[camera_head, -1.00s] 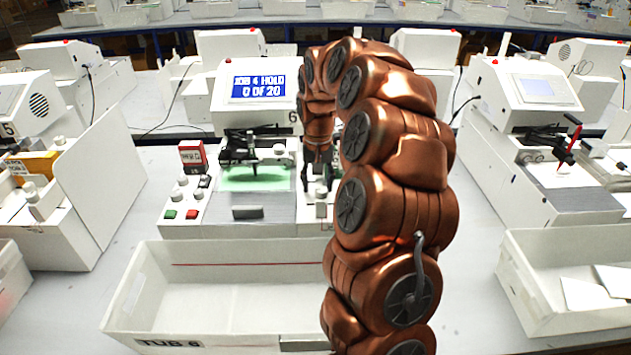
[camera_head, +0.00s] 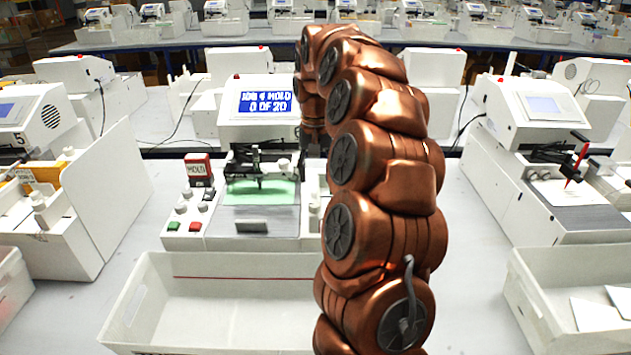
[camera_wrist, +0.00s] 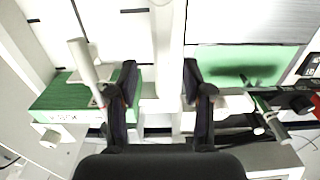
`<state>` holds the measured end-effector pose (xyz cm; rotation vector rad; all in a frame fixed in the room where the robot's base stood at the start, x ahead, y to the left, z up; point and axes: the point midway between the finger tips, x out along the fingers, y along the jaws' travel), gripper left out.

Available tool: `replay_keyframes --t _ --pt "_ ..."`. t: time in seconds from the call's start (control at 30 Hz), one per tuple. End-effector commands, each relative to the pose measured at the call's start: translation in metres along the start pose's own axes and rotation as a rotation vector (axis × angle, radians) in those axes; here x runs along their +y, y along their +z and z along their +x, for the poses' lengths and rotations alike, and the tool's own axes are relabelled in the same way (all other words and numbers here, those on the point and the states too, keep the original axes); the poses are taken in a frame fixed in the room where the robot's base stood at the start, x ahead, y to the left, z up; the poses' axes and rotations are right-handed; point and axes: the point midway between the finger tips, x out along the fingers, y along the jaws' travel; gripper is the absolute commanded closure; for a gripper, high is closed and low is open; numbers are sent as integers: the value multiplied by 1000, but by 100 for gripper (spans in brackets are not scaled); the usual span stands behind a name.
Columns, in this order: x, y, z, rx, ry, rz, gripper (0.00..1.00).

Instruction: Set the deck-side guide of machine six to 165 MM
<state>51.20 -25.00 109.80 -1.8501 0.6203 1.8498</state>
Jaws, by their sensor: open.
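Machine six (camera_head: 262,132) stands in the middle of the head view. Its screen (camera_head: 268,102) reads JOB 4 HOLD, 0 OF 20. A green sheet (camera_head: 238,192) lies on its deck under the dark pen carriage. My gripper (camera_wrist: 159,68) is open in the wrist view, its dark fingers on either side of a white bar (camera_wrist: 171,45). I cannot tell whether the bar is the deck-side guide or whether the fingers touch it. No 165 MM mark is readable.
A white tub (camera_head: 150,310) stands in front of the machine. A red-framed HOLD sign (camera_head: 199,170) and buttons are left of the deck. In the wrist view a green block (camera_wrist: 85,98) and pale post (camera_wrist: 84,62) stand left of the fingers. Other machines flank both sides.

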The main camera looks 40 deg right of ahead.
Motion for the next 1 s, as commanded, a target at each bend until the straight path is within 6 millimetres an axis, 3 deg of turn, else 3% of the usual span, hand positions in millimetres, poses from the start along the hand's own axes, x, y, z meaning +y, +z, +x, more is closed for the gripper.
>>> replay_keyframes --t 0.53,1.0 --pt "-30 41 -6 -8 -10 -117 50" --pt "-60 110 -3 -28 -13 -277 50"
